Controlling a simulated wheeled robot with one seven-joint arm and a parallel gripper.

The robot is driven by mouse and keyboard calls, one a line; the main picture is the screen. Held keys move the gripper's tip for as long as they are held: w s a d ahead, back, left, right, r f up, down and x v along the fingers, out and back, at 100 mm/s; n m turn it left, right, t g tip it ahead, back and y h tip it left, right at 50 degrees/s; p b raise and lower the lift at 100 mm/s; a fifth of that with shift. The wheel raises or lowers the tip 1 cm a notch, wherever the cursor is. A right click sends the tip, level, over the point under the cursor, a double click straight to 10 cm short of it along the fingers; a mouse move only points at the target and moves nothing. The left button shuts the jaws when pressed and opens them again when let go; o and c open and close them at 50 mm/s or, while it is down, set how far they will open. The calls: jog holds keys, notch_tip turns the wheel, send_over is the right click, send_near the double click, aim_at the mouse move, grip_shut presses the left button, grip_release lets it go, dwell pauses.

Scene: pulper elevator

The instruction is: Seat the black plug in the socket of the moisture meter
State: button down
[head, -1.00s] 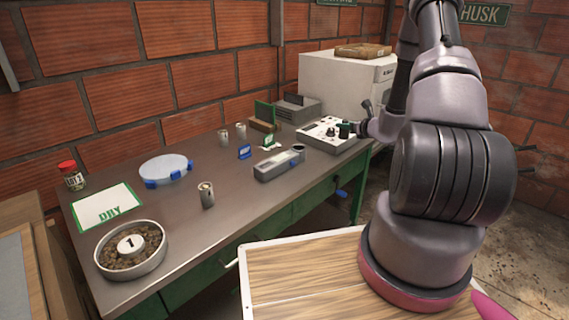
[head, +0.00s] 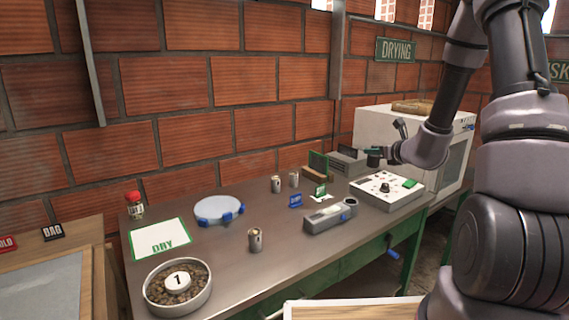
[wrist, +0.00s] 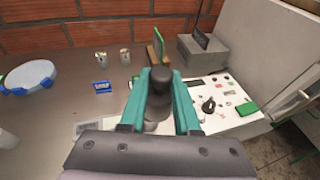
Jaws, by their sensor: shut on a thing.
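My gripper (wrist: 160,82) is shut on the black plug (wrist: 158,98), which stands between its two teal fingers in the wrist view. In the head view my gripper (head: 374,157) hangs above the back left of the white panel box. A grey device (head: 325,217) with a display and a round dark-topped cup at its right end lies on the bench, left of the box. It looks like the moisture meter, though no label is readable. In the wrist view the device (wrist: 88,128) is partly hidden behind my gripper. The plug is held apart from it.
The white panel box (head: 375,198) has a black knob and a green patch. Metal cans (head: 255,240), a blue tag (head: 295,201), a green tag (head: 320,191), a lidded dish (head: 218,209) and a bowl of beans (head: 177,312) stand on the bench. A large white cabinet (head: 375,130) is behind.

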jog(key=shift+s+a+r, duration=0.4)
jog(key=shift+a+r, duration=0.1)
jog(key=shift+a, duration=0.3)
jog(key=shift+n+y, duration=0.5)
jog(key=shift+y, duration=0.1)
jog(key=w+f, duration=0.3)
jog(key=f, duration=0.3)
jog(key=w+a+f, duration=0.1)
jog(key=w+f, duration=0.2)
jog(key=f, duration=0.3)
jog(key=w+a+f, duration=0.1)
jog(key=w+f, duration=0.2)
jog(key=f, duration=0.3)
jog(key=shift+a+f, duration=0.1)
jog(key=shift+f, duration=2.2)
jog(key=shift+f, duration=0.15)
